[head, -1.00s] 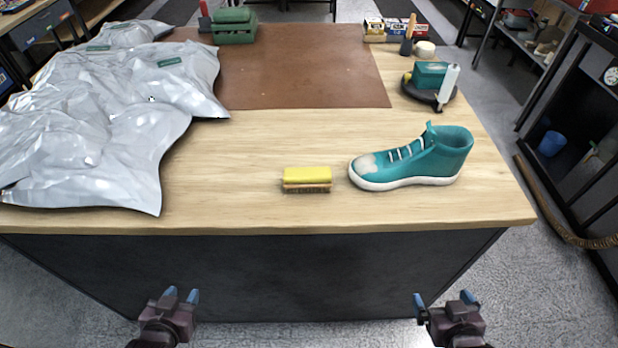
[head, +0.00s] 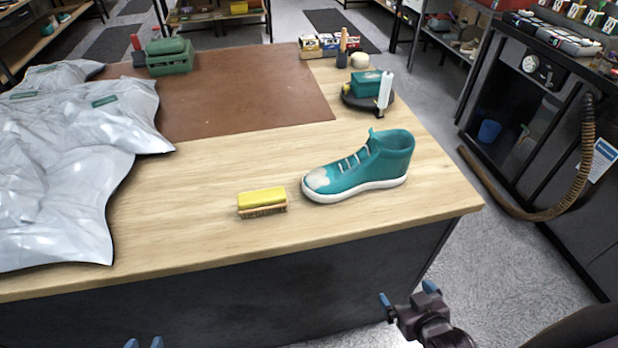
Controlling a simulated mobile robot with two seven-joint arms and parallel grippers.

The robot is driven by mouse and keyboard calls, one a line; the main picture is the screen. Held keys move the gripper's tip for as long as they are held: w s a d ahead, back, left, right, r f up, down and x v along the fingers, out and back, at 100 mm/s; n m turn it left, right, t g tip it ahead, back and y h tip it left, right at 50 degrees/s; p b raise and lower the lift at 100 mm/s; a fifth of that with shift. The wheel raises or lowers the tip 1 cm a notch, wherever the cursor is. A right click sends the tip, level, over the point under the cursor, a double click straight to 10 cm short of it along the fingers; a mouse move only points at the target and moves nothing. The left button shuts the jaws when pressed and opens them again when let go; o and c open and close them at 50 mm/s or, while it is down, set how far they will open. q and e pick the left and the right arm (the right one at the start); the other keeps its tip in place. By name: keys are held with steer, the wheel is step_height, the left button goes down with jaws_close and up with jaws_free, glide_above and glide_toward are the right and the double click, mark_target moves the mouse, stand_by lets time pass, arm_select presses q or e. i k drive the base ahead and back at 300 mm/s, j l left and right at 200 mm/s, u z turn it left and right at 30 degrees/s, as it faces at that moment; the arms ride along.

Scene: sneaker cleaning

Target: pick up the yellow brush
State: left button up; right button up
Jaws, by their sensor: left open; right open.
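The yellow brush (head: 262,198) lies bristles down on the wooden tabletop near its front edge, just left of the teal sneaker (head: 358,168). Its top is yellow and its bristles are brown. My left gripper (head: 144,343) shows only as two blue fingertips at the bottom edge, apart and empty, below and left of the brush. My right gripper (head: 407,297) is open and empty, in front of the table, below and right of the brush. Neither gripper touches anything.
Silvery plastic bags (head: 70,170) cover the table's left side. A brown mat (head: 240,95) lies behind the brush. A dark round tray (head: 352,101) with a teal box and a white bottle stands at the back right. Bare wood surrounds the brush.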

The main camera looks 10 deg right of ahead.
mark_target(257, 202)
steer(key=i+j, duration=0.1)
steer(key=j, duration=0.5)
steer(key=j+z, duration=0.1)
steer(key=j, duration=0.45)
steer(key=i+j, duration=0.1)
steer(key=j, duration=0.5)
